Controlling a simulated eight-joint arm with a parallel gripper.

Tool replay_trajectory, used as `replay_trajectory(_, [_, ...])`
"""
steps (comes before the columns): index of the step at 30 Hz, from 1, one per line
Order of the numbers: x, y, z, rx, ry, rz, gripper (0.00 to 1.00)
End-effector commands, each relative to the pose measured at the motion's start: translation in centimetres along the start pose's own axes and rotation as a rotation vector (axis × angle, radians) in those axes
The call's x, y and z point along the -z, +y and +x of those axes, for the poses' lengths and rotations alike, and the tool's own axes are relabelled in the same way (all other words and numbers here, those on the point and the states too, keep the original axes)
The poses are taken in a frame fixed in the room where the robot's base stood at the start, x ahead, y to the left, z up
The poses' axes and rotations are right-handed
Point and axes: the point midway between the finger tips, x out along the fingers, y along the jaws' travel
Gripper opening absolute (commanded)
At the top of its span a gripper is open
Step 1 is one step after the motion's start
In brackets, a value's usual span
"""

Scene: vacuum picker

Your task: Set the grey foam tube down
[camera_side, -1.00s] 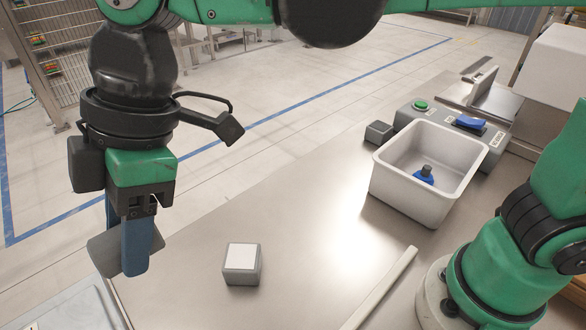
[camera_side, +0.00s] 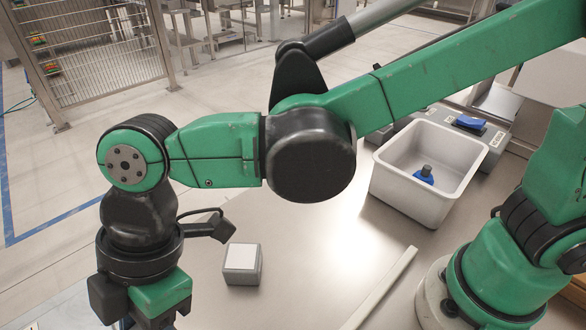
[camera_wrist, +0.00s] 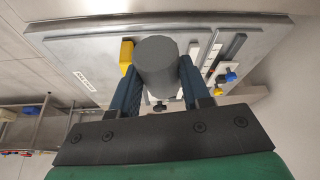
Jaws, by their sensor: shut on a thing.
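The grey foam tube (camera_wrist: 156,58) is a plain grey cylinder, seen nearly end-on in the wrist view. My gripper (camera_wrist: 159,72) is shut on it, with a dark blue finger on each side. Behind the tube is a flat grey board (camera_wrist: 75,50); I cannot tell whether the tube touches it. In the side view my gripper's fingers and the tube are below the bottom left edge, out of the picture.
On the board are a yellow block (camera_wrist: 127,54), a dark bar (camera_wrist: 236,46) and blue knobs (camera_wrist: 231,76). In the side view, a grey box (camera_side: 242,264) and a white bin (camera_side: 400,190) with a blue-and-black item (camera_side: 425,175) stand on the metal table (camera_side: 310,270).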

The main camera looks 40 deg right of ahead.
Motion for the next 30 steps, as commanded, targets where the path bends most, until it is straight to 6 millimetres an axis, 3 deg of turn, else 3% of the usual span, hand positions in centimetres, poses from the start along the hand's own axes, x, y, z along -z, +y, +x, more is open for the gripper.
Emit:
replay_trajectory(3, [-1.1,0.0,2.8,0.0,0.0,0.0,0.0])
replay_trajectory(9, [-2.4,0.0,5.9,0.0,0.0,0.0,0.0])
replay_trajectory(21, [-4.0,0.0,9.8,0.0,0.0,0.0,0.0])
replay_trajectory(30, [-4.2,0.0,10.2,0.0,0.0,0.0,0.0])
